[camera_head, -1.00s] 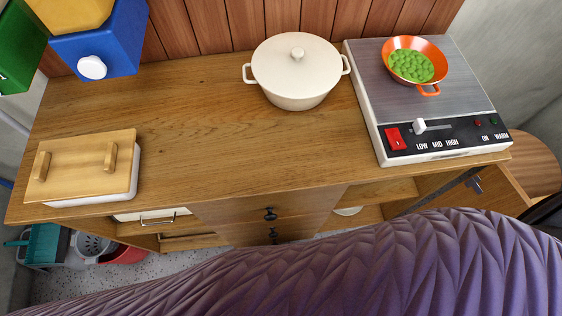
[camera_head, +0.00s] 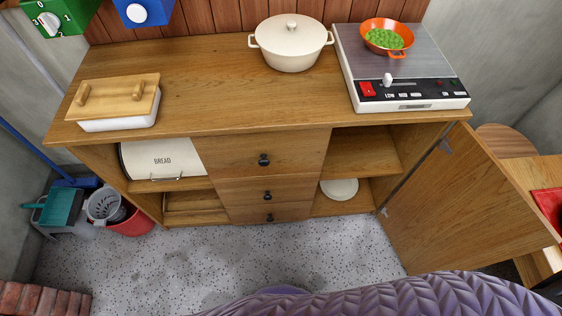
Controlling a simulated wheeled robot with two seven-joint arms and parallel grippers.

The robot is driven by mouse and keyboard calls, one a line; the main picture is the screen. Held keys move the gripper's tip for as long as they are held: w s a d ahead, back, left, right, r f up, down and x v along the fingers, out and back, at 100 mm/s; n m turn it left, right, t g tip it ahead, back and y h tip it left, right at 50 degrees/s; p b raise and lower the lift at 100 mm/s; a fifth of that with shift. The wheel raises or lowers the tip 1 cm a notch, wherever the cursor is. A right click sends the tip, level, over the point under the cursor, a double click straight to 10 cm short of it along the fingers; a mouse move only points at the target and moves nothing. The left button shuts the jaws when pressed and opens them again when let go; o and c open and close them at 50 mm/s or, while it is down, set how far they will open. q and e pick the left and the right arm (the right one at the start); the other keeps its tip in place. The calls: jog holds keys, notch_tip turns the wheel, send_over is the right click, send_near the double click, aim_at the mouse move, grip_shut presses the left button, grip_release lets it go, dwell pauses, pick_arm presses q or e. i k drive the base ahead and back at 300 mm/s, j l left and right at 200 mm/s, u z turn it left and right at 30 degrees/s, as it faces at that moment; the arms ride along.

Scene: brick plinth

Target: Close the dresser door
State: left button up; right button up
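The wooden dresser (camera_head: 215,108) stands against the back wall. Its door (camera_head: 458,203) is on the right side and stands wide open, swung out toward me on hinges at the dresser's right edge. The right compartment behind it is exposed, with a shelf (camera_head: 358,152) and a pale round dish (camera_head: 339,188) on the lower level. Neither of my grippers shows in the head view. The door's outer face and any handle on it are hidden.
A purple quilted shape (camera_head: 420,298) fills the bottom edge. On the dresser top are a lidded box (camera_head: 116,103), a cream pot (camera_head: 291,43) and a hotplate (camera_head: 404,97) with an orange pan (camera_head: 386,38). A red bucket (camera_head: 133,222) stands left. Speckled floor (camera_head: 270,252) in front is clear.

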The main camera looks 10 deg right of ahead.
aim_at(461, 209)
jog(key=k+z, duration=0.1)
jog(key=k, duration=0.75)
jog(key=k+l, duration=0.15)
jog(key=k, duration=0.75)
jog(key=i+l+z, duration=0.3)
jog(key=z, duration=0.15)
jog(key=i+l+z, duration=0.2)
jog(key=i+z, duration=0.25)
jog(key=i+l+z, duration=0.1)
jog(key=i+z, duration=0.2)
jog(key=z, duration=0.2)
